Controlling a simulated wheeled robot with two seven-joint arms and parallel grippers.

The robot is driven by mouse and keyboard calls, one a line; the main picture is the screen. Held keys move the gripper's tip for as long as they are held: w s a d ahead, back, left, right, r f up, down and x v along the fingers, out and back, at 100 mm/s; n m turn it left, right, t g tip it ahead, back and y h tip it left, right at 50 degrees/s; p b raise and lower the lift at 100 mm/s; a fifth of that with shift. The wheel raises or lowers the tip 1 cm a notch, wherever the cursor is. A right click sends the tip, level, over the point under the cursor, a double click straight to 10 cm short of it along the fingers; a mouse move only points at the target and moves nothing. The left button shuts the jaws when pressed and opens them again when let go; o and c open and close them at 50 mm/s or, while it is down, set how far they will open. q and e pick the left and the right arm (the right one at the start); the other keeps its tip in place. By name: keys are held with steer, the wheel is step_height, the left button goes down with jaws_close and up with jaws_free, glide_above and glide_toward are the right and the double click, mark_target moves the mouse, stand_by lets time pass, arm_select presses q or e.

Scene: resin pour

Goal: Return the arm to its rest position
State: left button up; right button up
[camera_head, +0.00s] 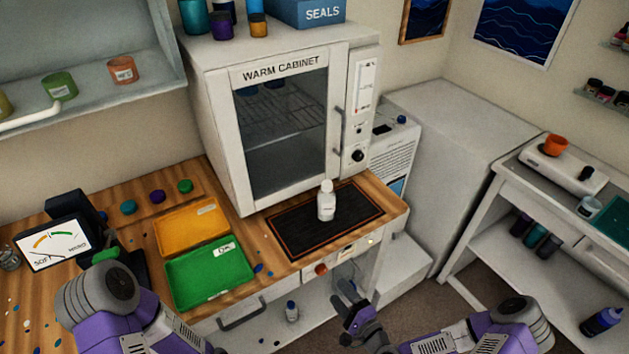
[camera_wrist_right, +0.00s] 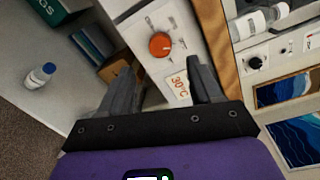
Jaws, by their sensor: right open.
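My right gripper (camera_head: 343,297) is open and empty, in front of the bench's front edge and below the heating mat. In the right wrist view its two fingers (camera_wrist_right: 163,80) stand apart with nothing between them. Behind them are an orange knob (camera_wrist_right: 160,44) and a 30°C display (camera_wrist_right: 179,87) on the bench front. A white capped bottle (camera_head: 326,205) stands upright on the dark mat (camera_head: 290,238), apart from the right gripper.
The warm cabinet (camera_head: 219,140) stands shut behind the mat. Yellow (camera_head: 190,228) and green (camera_head: 210,274) trays lie to the left, near a dial gauge (camera_head: 53,245). A small blue-capped bottle (camera_head: 292,312) stands on the lower shelf. Open floor lies to the right.

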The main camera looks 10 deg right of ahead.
steer(key=s+a+f+n+g, duration=0.6)
steer(key=a+f+n+g, duration=0.1)
steer(key=f+n+g, duration=0.15)
steer(key=s+f+n+g+h, duration=0.2)
steer(key=s+n+g, duration=0.4)
steer(key=s+g, duration=0.1)
steer(key=shift+s+d, duration=0.15)
steer(key=shift+s, duration=0.4)
